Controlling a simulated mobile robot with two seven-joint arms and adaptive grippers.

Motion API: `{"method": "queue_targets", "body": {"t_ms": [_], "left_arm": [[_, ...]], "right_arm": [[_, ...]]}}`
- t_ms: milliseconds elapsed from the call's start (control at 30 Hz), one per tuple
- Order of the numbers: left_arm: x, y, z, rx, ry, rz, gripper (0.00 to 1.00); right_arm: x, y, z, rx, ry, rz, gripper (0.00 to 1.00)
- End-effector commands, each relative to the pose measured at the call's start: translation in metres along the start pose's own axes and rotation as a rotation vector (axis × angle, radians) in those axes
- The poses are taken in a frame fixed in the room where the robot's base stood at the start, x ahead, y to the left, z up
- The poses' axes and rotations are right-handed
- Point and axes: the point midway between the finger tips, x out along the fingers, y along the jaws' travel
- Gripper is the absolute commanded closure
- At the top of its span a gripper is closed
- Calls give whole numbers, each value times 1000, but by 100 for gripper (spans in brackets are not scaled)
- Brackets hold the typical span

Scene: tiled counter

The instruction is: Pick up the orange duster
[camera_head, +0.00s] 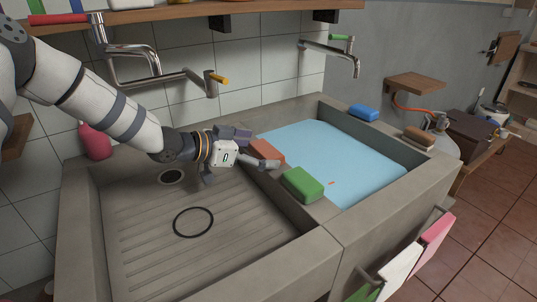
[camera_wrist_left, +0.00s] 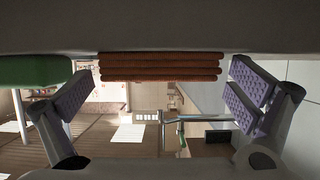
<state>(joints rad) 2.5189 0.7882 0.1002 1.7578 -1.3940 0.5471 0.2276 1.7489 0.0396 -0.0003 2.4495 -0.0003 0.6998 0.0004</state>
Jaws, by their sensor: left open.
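The orange duster (camera_head: 266,149) is a reddish-orange block lying on the concrete divider between the two sink basins. My left gripper (camera_head: 254,149) is open beside it, with one finger on each side of its near end. In the left wrist view the duster (camera_wrist_left: 160,67) shows as ridged orange-brown layers between the spread fingers (camera_wrist_left: 163,92), with a gap on both sides. The gripper hides part of the duster in the head view. My right gripper is not in view.
A green block (camera_head: 302,184) lies close by on the same divider. The right basin holds blue water (camera_head: 335,150); the left basin has a black ring (camera_head: 193,222). A blue sponge (camera_head: 364,112) sits on the far rim. Faucets (camera_head: 205,82) hang above.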

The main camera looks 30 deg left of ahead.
Motion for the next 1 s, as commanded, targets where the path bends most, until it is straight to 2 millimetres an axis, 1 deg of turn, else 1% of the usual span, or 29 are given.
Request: {"method": "queue_targets", "body": {"t_ms": [167, 200, 267, 300, 333, 633, 733, 833, 900, 967, 1000], "left_arm": [[-1, 0, -4, 3, 4, -1, 0], [-1, 0, -4, 3, 4, -1, 9], [-1, 0, -4, 3, 4, -1, 23], [-1, 0, -4, 3, 4, -1, 32], [-1, 0, -4, 3, 4, -1, 36], [-2, 0, -3, 3, 3, -1, 36], [-4, 0, -8, 5, 5, -1, 36], [-9, 0, -23, 9, 7, -1, 36], [-16, 0, -40, 12, 12, -3, 36], [-27, 13, -55, 11, 18, -1, 36], [-34, 22, -66, 13, 21, -1, 36]], "right_arm": [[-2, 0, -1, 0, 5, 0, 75], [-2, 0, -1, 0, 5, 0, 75], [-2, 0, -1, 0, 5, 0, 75], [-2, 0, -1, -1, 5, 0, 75], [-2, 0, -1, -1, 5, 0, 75], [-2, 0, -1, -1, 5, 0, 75], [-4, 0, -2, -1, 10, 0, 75], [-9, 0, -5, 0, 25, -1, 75], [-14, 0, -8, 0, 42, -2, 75], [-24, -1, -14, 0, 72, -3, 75], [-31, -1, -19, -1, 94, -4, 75]]}}
